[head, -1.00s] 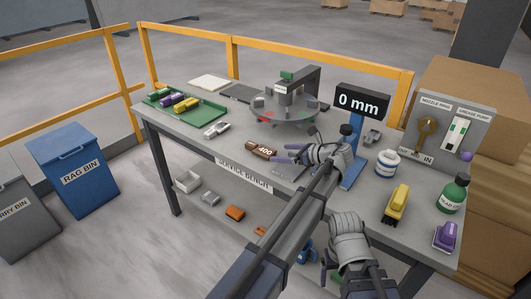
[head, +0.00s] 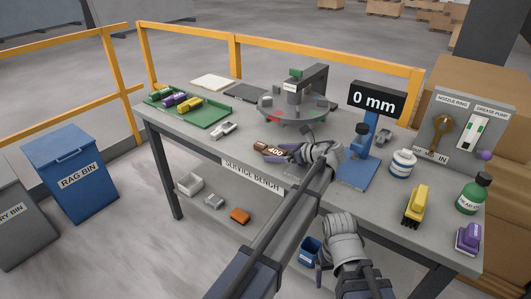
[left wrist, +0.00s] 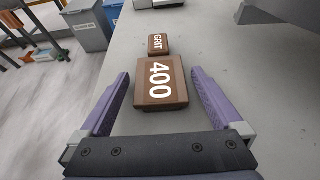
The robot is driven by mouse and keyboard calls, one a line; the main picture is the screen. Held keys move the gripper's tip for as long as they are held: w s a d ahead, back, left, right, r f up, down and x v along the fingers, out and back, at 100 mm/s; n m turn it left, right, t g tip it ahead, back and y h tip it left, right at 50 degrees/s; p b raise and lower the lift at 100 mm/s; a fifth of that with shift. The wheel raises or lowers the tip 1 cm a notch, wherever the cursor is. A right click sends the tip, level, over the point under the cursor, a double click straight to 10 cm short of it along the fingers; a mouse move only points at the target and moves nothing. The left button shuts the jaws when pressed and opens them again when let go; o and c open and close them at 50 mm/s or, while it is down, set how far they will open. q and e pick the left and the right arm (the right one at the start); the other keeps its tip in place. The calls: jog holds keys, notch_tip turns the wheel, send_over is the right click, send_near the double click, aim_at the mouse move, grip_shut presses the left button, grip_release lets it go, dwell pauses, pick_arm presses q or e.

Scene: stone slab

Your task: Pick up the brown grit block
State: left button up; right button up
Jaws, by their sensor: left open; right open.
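The brown grit block (head: 266,147) lies on the grey bench near its front edge, with "400" on it in white. In the left wrist view it shows as a larger brown part marked "400" (left wrist: 161,84) and a smaller part marked "GRIT" (left wrist: 158,44) beyond it. My left gripper (head: 272,154) is open, low at the block. In the left wrist view its purple fingers (left wrist: 160,88) stand either side of the "400" part, with a gap on each side. Of my right arm only the wrist and links show, in front of the bench; its fingers are hidden.
A turntable fixture (head: 293,108) stands behind the block. A green tray (head: 210,114) is at the left. A grey clip-like part (head: 223,130) lies left of the block.

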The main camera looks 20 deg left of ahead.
pick_arm(q)
jog(key=shift+d+r, duration=0.1)
grip_shut()
dwell(0.7)
